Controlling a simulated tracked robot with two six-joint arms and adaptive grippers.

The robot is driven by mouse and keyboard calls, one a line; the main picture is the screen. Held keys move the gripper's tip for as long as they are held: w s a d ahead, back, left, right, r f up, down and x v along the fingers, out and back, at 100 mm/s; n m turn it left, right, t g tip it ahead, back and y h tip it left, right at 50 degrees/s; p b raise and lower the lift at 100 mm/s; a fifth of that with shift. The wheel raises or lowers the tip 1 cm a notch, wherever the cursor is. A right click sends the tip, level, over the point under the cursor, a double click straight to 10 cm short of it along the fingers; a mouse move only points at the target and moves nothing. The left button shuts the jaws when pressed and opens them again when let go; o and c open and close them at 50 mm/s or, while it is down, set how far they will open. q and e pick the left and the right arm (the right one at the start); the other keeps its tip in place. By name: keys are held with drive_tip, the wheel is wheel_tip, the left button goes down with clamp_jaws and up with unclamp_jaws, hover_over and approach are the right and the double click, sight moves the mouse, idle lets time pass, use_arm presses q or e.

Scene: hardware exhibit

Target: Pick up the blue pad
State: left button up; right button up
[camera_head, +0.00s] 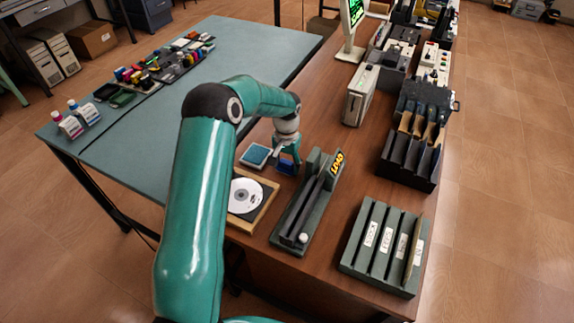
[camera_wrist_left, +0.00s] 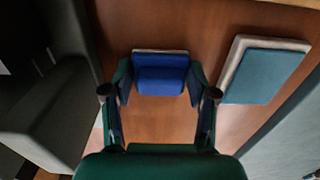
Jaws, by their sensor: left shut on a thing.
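The blue pad (camera_wrist_left: 160,76) is dark blue with a thin pale edge, and sits between the two fingers of my left gripper (camera_wrist_left: 160,88) in the left wrist view. The fingers are shut on its left and right sides. In the head view my left gripper (camera_head: 288,154) points down over the blue pad (camera_head: 287,168), hiding part of it. I cannot tell whether the pad touches the brown tabletop. My right gripper is in neither view.
A teal pad with a pale rim (camera_head: 256,156) lies just left of the gripper. A wooden tray (camera_head: 264,211) with a disc is in front. A dark green rack marked LOAD (camera_head: 297,217) stands close on the right. A slotted rack (camera_head: 378,263) is farther right.

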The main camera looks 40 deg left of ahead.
use_arm(q)
wheel_tip(320, 180, up, 20)
drive_tip(key=b, duration=0.1)
idle(0.5)
drive_tip(key=o, duration=0.4)
drive_tip(key=shift+c, duration=1.3)
drive_tip(key=p, duration=0.3)
approach(256, 153)
drive_tip(key=shift+w+d+f, duration=0.1)
drive_tip(key=shift+d+f, duration=0.05)
drive_tip(key=shift+d, duration=0.05)
drive_tip(key=shift+a+f, duration=0.15)
drive_tip(key=shift+f+b, duration=1.85)
drive_tip(key=shift+f, duration=1)
